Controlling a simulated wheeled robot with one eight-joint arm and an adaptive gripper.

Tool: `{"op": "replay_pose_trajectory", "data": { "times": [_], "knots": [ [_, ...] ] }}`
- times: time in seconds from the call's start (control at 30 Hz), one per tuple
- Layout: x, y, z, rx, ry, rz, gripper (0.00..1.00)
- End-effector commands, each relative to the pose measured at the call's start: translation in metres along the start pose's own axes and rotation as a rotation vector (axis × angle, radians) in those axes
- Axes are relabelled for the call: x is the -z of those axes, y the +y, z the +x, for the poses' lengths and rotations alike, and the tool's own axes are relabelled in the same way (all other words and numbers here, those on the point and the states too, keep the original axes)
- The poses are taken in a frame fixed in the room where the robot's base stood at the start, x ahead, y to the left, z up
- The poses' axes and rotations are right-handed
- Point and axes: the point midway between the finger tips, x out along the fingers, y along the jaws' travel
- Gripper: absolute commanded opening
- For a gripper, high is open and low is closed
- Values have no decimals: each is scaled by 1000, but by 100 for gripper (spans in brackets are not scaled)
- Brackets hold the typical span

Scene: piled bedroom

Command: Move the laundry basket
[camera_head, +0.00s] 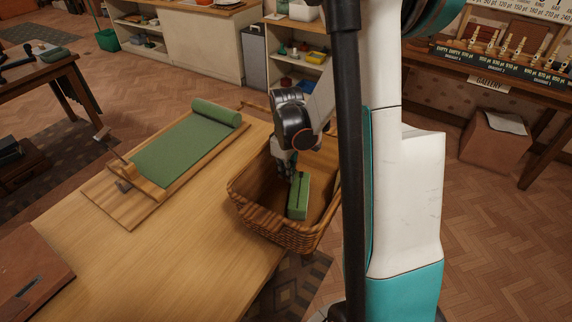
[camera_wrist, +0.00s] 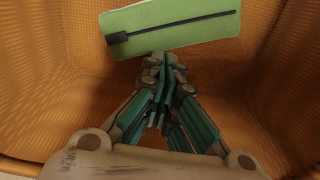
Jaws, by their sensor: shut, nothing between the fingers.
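The laundry basket (camera_head: 280,230) is a brown wicker basket at the right end of the wooden table, and it seems to jut past the table's edge. Its orange-brown woven wall fills much of the wrist view (camera_wrist: 95,45). A green block-like item with a dark strip (camera_head: 298,198) lies inside it; it also shows in the wrist view (camera_wrist: 185,22). My gripper (camera_head: 285,170) reaches down into the basket, beside the green item. In the wrist view its fingers (camera_wrist: 165,85) are together and empty, near the green item's edge. My arm hides the basket's right side.
The wooden table (camera_head: 190,265) carries a board with a green rolled mat (camera_head: 180,145) left of the basket. A brown box (camera_head: 35,280) sits at the front left. Shelves (camera_head: 205,40) stand behind. Floor is open at the right, near a cardboard box (camera_head: 495,140).

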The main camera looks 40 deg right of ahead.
Motion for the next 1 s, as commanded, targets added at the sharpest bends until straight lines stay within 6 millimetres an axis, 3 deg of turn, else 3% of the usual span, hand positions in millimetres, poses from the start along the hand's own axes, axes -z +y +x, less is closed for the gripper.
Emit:
{"op": "replay_pose_trajectory", "data": {
  "times": [0.07,0.2,0.33,0.83,1.0],
  "knots": [
    [0,0,18,0,0,0,0],
    [24,0,13,0,0,-2,0],
    [35,0,12,0,0,-1,0],
    [43,0,10,0,0,0,0],
    [76,0,11,0,1,-4,0]
  ]
}}
